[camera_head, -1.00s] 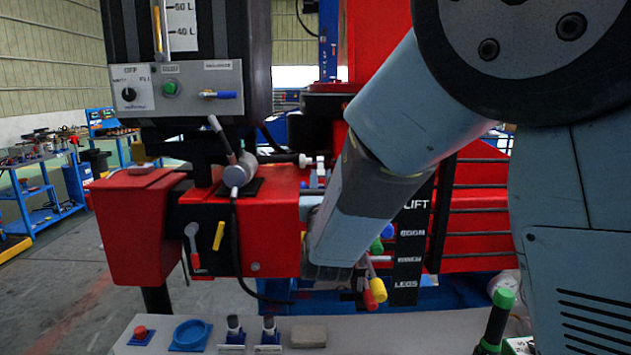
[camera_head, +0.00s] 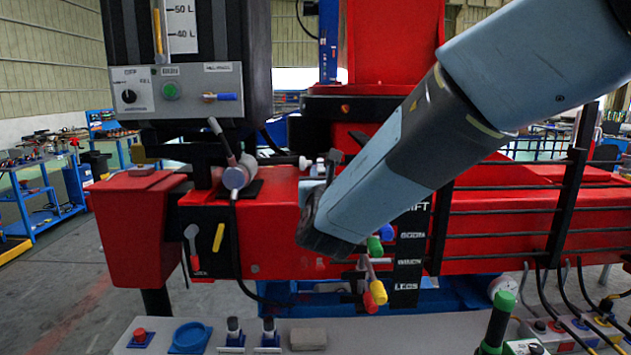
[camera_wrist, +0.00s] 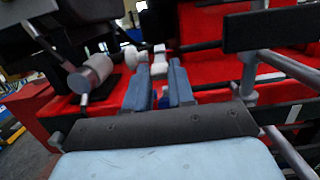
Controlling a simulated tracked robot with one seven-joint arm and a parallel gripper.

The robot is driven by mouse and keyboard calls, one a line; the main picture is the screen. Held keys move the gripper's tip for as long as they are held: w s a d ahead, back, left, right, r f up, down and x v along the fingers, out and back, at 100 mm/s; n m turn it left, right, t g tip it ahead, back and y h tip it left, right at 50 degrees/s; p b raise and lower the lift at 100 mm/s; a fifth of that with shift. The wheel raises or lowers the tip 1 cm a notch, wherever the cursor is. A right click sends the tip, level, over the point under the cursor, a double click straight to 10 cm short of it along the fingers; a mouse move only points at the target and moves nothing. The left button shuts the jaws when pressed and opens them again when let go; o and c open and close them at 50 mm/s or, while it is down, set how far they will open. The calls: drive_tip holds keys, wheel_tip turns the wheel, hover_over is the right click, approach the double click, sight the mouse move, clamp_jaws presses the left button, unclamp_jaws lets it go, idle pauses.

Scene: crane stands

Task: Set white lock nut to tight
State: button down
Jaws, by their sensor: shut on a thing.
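The white lock nut (camera_wrist: 159,60) shows in the wrist view as a small white piece on a horizontal rod, in front of the red crane body. My gripper (camera_wrist: 159,74) has its two blue fingers on either side of it, shut on it, with the fingers covering part of it. A white round knob (camera_wrist: 131,57) sits just left of the nut. The head view also shows this white knob (camera_head: 305,162) above the red beam. There my arm crosses in front and hides most of my gripper.
A grey cylinder with a lever (camera_wrist: 90,74) stands left of my fingers. The head view shows a control box (camera_head: 185,90) above the red beam (camera_head: 135,225), colored lever knobs (camera_head: 376,290) below my arm, and a grey bench top (camera_head: 400,328) in front.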

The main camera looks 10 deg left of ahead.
drive_tip(key=shift+a+r+g+h, duration=0.1)
drive_tip(key=shift+r+g+h, duration=0.2)
drive_tip(key=shift+r+g, duration=0.65)
drive_tip(key=shift+a+r+g+h, duration=0.1)
drive_tip(key=shift+r+g+h, duration=0.2)
drive_tip(key=shift+r+g, duration=0.6)
drive_tip(key=shift+w+f+g, duration=0.1)
drive_tip(key=shift+f+g, duration=0.1)
drive_tip(key=shift+g, duration=0.25)
drive_tip(key=c, duration=1)
unclamp_jaws()
drive_tip(key=shift+d, duration=0.1)
drive_tip(key=shift+o, duration=0.2)
drive_tip(key=v, duration=1.3)
drive_tip(key=shift+s, duration=0.3)
drive_tip(key=shift+r, duration=0.1)
